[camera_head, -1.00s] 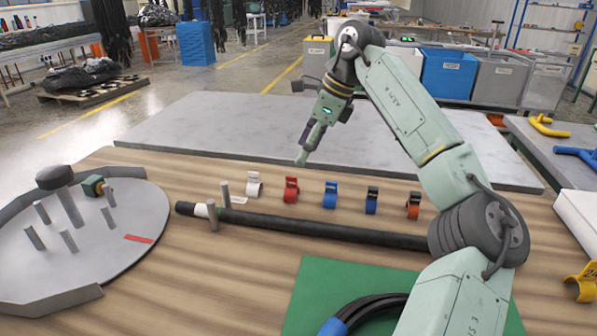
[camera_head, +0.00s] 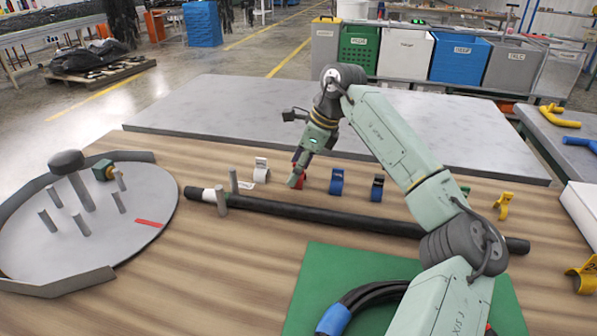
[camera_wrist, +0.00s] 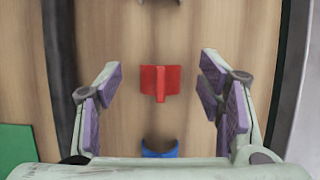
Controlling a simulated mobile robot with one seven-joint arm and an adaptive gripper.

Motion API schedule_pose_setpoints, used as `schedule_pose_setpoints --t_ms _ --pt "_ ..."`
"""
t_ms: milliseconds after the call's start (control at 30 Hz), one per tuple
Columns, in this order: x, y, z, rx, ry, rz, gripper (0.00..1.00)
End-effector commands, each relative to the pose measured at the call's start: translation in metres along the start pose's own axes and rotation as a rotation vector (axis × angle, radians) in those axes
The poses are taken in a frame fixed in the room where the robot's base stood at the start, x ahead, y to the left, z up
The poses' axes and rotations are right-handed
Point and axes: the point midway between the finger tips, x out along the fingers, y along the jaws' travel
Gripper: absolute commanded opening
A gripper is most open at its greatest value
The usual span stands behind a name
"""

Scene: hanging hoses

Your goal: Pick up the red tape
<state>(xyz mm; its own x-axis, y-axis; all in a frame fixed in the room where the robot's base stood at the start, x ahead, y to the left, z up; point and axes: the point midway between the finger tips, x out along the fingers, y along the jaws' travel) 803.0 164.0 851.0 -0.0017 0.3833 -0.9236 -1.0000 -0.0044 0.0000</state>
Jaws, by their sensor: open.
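The red tape (camera_head: 299,182) stands on the wooden table in a row of tape pieces, partly hidden by my gripper in the head view. In the wrist view the red tape (camera_wrist: 160,82) lies centred between my two purple-padded fingers, with gaps on both sides. My gripper (camera_head: 294,181) points down at the tape. It is open and empty, and the fingers do not appear to touch the tape. The exact height above the table is hard to tell.
A white tape (camera_head: 261,169) stands left of it and a blue tape (camera_head: 337,182) right. Another blue tape (camera_head: 377,188) follows. A long black hose (camera_head: 310,213) lies in front of the row. A round grey board with pegs (camera_head: 90,225) is at left.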

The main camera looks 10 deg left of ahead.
Motion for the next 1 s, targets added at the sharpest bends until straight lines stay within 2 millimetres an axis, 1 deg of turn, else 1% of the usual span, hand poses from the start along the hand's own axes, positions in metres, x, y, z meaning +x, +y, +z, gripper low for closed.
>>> schedule_pose_setpoints --t_ms 167,700,1000 --pt "0.0003 -0.0001 -0.0001 0.0 0.0 0.0 0.62" --pt "-0.0001 -0.0001 -0.0002 0.0 0.0 0.0 0.27" --pt "-0.0019 0.0004 0.0017 0.0 0.0 0.0 0.27"
